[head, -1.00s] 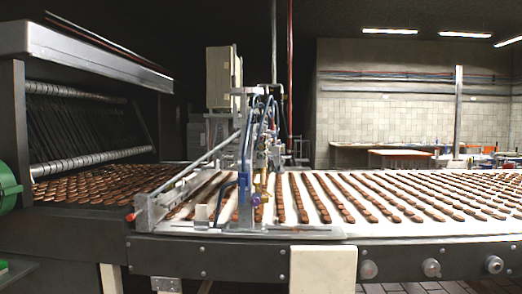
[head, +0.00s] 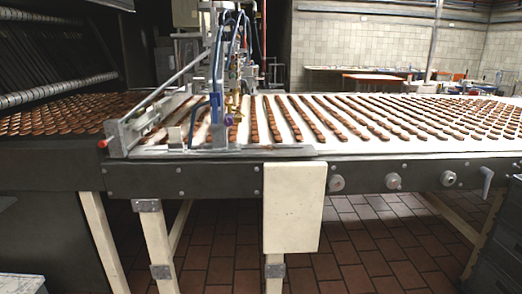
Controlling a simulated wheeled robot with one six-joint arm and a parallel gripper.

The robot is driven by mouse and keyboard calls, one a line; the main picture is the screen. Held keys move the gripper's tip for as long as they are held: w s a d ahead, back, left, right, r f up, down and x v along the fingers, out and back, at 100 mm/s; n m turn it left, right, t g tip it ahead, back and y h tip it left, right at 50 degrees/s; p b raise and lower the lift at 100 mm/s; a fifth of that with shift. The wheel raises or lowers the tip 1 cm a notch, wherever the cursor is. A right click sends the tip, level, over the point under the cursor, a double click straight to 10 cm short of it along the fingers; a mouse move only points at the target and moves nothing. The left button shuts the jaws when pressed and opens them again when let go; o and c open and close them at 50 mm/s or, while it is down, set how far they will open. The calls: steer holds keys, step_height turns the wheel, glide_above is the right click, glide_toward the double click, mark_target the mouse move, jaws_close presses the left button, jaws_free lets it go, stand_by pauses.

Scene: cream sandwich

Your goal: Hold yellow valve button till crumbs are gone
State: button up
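I cannot tell whether this fitting is the yellow valve button. The conveyor's white belt (head: 295,125) carries rows of brown biscuits (head: 320,122). Crumbs are too small to make out at this distance. My gripper is not in view.
The conveyor's dark side rail (head: 220,178) runs across the view, with a cream box (head: 293,207) and several knobs (head: 393,180) on it. Cream legs (head: 157,245) stand below. Dark cabinets (head: 503,240) stand at right. Tiled floor (head: 350,250) shows beneath the conveyor.

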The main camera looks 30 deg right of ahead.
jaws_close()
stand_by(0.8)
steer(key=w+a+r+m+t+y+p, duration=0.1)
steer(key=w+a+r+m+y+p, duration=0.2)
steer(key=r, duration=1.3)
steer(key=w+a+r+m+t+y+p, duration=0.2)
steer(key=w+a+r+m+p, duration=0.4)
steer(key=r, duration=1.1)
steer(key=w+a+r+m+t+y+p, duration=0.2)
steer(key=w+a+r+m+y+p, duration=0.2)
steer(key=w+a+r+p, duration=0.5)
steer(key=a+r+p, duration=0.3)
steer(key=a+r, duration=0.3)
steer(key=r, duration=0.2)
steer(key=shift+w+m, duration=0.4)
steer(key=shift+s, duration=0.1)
